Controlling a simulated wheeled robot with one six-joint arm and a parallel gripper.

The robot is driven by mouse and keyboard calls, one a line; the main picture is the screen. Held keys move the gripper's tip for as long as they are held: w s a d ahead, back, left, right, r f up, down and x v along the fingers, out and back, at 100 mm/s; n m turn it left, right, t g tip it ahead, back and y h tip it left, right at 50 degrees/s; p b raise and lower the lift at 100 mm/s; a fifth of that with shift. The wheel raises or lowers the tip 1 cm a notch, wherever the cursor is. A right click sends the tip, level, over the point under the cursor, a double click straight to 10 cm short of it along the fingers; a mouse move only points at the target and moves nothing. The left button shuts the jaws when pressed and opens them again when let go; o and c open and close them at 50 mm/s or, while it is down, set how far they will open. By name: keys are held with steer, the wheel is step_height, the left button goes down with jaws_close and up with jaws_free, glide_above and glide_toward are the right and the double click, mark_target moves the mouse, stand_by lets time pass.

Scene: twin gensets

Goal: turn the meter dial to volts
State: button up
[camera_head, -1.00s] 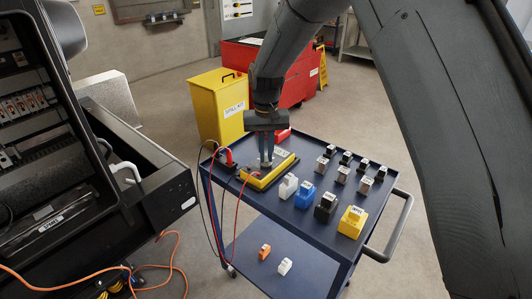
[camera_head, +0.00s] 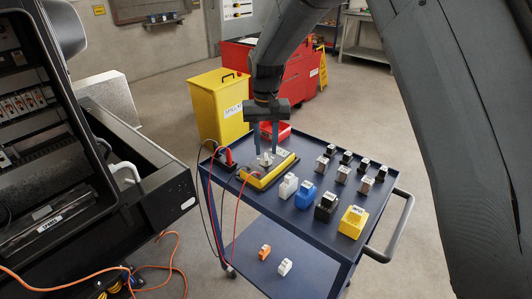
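The yellow meter (camera_head: 280,174) lies on the top shelf of the dark blue cart, near its left end. Its dial (camera_head: 266,160) is a small grey knob on the meter's face; its setting is too small to read. Red and black leads run from the meter's left side. My gripper (camera_head: 266,151) points down above the dial. Its two fingers are apart, with a gap between them, and nothing is held. The fingertips are close to the dial; I cannot tell whether they touch it.
Several blocks in white, blue, black and yellow (camera_head: 352,222) stand right of the meter on the cart (camera_head: 335,245). A red tray (camera_head: 275,131) lies behind the gripper. A yellow spill bin (camera_head: 219,106) stands behind the cart, and an open black cabinet (camera_head: 150,190) is at left.

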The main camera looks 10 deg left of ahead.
mark_target(266, 157)
step_height(266, 157, up, 5)
steer(key=shift+b, duration=0.4)
steer(key=s+d+m+t, duration=0.1)
steer(key=s+d, duration=0.4)
steer(key=d, duration=0.6)
steer(key=s+d+m+t, duration=0.1)
steer(key=s+d, duration=0.4)
steer(key=d, duration=0.6)
steer(key=s+d+f, duration=0.2)
steer(key=s+d, duration=0.2)
steer(key=s, duration=0.3)
steer(key=s+d+f+g, duration=0.1)
steer(key=s+d+f, duration=0.1)
steer(key=s, duration=0.6)
steer(key=shift+s+d+m+g, duration=0.3)
steer(key=shift+d+m, duration=0.1)
steer(key=shift+d, duration=0.45)
